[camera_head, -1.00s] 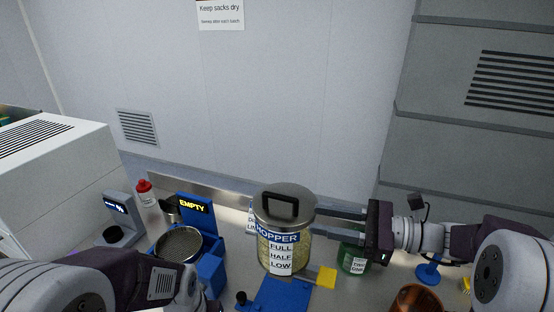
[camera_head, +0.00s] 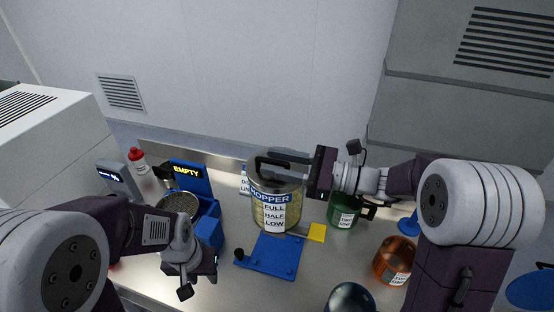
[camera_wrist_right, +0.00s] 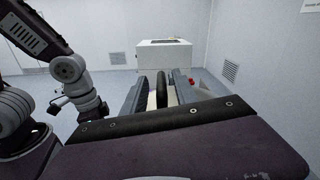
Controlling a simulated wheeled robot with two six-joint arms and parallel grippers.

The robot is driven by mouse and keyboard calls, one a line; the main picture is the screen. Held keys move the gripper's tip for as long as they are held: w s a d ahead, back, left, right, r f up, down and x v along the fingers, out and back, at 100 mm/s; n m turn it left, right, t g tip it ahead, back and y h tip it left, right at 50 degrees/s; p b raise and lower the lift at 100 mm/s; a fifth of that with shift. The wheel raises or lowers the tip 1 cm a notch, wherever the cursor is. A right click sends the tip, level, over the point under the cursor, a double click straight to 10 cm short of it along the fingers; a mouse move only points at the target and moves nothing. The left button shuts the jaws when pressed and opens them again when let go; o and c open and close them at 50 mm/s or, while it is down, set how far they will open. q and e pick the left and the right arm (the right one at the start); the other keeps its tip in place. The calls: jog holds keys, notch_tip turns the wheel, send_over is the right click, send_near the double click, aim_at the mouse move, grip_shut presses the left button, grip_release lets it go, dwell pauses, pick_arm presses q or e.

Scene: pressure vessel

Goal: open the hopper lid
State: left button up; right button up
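The hopper (camera_head: 268,215) is a clear canister with a FULL/HALF/LOW label and pale contents. It stands upright on the worktop. Its grey metal lid (camera_head: 262,181) sits on top and carries a black loop handle (camera_head: 266,161). My right gripper (camera_head: 282,171) reaches in from the right at handle height. In the right wrist view its two fingers stand apart, one on each side of the handle (camera_wrist_right: 162,90), with gaps showing. My left gripper (camera_head: 190,268) is low in front of the blue station; its fingertips are hidden.
A blue station with an EMPTY display (camera_head: 187,172) and sieve stands left of the hopper. A blue plate (camera_head: 268,257) and yellow tab (camera_head: 316,233) lie in front. A green cup (camera_head: 342,212) and copper cup (camera_head: 393,262) stand right. A red-capped bottle (camera_head: 137,160) is at back left.

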jog(key=shift+d, duration=0.1)
grip_shut()
dwell(1.2)
